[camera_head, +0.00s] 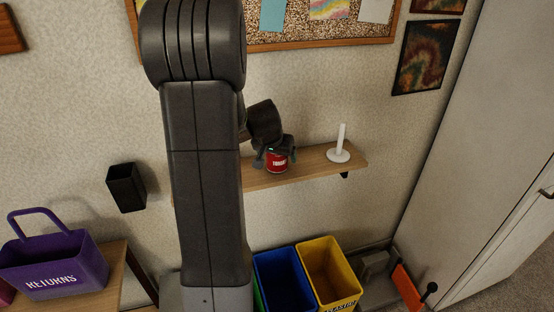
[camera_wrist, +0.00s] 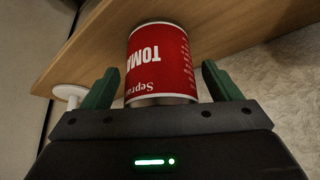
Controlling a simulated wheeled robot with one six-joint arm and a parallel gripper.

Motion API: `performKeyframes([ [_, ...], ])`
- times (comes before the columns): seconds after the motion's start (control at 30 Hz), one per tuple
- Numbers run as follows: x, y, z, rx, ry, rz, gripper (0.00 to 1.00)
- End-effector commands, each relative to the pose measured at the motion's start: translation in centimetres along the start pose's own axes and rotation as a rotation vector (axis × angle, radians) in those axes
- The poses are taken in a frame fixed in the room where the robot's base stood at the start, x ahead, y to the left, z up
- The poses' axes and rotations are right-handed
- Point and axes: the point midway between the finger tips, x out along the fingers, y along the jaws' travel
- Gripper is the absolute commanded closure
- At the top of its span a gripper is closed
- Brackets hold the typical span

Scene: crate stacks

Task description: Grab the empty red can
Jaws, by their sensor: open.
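The red can (camera_head: 278,163) stands on the wooden wall shelf (camera_head: 318,163), with white lettering on its label. In the wrist view the can (camera_wrist: 160,65) appears upside down, with its label reading "TOMA" and its silver rim close to my gripper's palm. My gripper (camera_head: 273,157) is at the can, with its fingers open. In the wrist view one green finger of my gripper (camera_wrist: 161,84) is on each side of the can, with a gap visible on both sides. Whether the can is empty cannot be seen.
A white upright holder (camera_head: 339,154) stands on the shelf to the right. Blue (camera_head: 283,262) and yellow (camera_head: 328,257) bins stand below. A purple "RETURNS" basket (camera_head: 55,268) is at the lower left, and a black wall holder (camera_head: 126,187) hangs above it.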

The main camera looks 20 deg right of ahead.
Motion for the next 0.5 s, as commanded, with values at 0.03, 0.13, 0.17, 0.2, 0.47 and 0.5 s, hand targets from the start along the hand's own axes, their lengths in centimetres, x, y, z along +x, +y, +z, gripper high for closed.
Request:
performKeyframes([
  [0.03,0.26,0.0,-0.01,0.0,0.0,0.0,0.17],
  [0.13,0.4,-0.01,-0.02,0.0,0.001,-0.001,0.17],
  [0.17,0.39,-0.02,-0.02,0.0,0.001,-0.001,0.17],
  [0.2,0.38,-0.02,-0.02,0.0,0.001,-0.001,0.17],
  [0.47,0.35,-0.02,-0.01,0.0,0.001,-0.001,0.52],
  [0.5,0.35,-0.02,-0.01,0.0,0.001,-0.001,0.6],
])
